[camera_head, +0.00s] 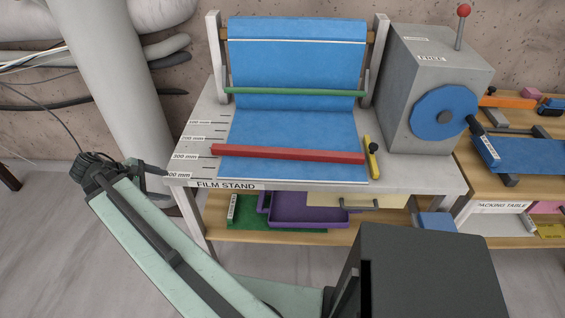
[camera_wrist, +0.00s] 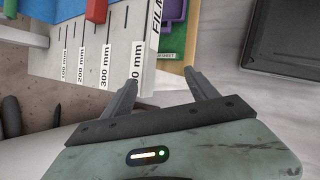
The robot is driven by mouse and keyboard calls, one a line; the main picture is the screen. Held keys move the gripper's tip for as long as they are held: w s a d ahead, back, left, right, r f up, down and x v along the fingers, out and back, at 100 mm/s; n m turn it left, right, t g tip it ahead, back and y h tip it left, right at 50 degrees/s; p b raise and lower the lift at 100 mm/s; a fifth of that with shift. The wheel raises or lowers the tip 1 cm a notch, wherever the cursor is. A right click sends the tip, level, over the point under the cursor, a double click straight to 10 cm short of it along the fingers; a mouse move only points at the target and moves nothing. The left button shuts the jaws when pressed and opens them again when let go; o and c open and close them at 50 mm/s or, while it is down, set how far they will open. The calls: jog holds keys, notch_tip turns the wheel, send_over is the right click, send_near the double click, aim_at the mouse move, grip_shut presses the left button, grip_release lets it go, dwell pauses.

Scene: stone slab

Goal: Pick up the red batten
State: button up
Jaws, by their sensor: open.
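The red batten (camera_head: 288,154) lies across the blue film (camera_head: 290,130) near the front edge of the film stand (camera_head: 190,165). Its left end is near the printed scale, and its right end is close to a yellow piece (camera_head: 371,158) with a black knob. In the wrist view one end of the red batten (camera_wrist: 97,10) shows at the top edge; the rest is out of frame. My gripper (camera_wrist: 160,80) is open and empty, by the front left corner of the stand, apart from the batten. In the head view it is at the left.
A green bar (camera_head: 295,92) crosses the film farther back, between two uprights. A grey box with a blue disc (camera_head: 440,115) stands at the right. Purple trays (camera_head: 305,210) sit on the lower shelf. A pale column (camera_head: 125,85) stands behind my gripper.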

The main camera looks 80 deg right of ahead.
aim_at(285, 151)
jog(key=s+d+g, duration=0.1)
jog(key=s+d, duration=0.3)
jog(key=s, duration=0.1)
jog(key=s+d+r+g+b, duration=0.1)
jog(key=s+d+g, duration=0.1)
jog(key=s+d, duration=0.2)
jog(key=s+d+n+g+b, duration=0.1)
jog(key=s+d, duration=0.4)
jog(key=s, duration=0.1)
jog(key=shift+s+r+h, duration=0.2)
jog(key=shift+r+h, duration=0.1)
jog(key=shift+h, duration=0.1)
jog(key=s+d+g, duration=0.1)
jog(key=s, duration=0.3)
jog(key=s+d+r+g+b, duration=0.1)
jog(key=s+d, duration=0.1)
jog(key=s, duration=0.3)
jog(key=s+d+r+g+y+b, duration=0.1)
jog(key=s+d+g, duration=0.1)
jog(key=s, duration=0.3)
jog(key=shift+d+r, duration=0.15)
jog(key=shift+r, duration=0.05)
jog(key=b+x, duration=0.2)
jog(key=x, duration=0.2)
jog(key=f+b+x, duration=0.1)
jog(key=b+x, duration=0.1)
jog(key=x, duration=0.1)
jog(key=shift+s+d+f, duration=0.1)
jog(key=shift+d, duration=0.05)
grip_shut()
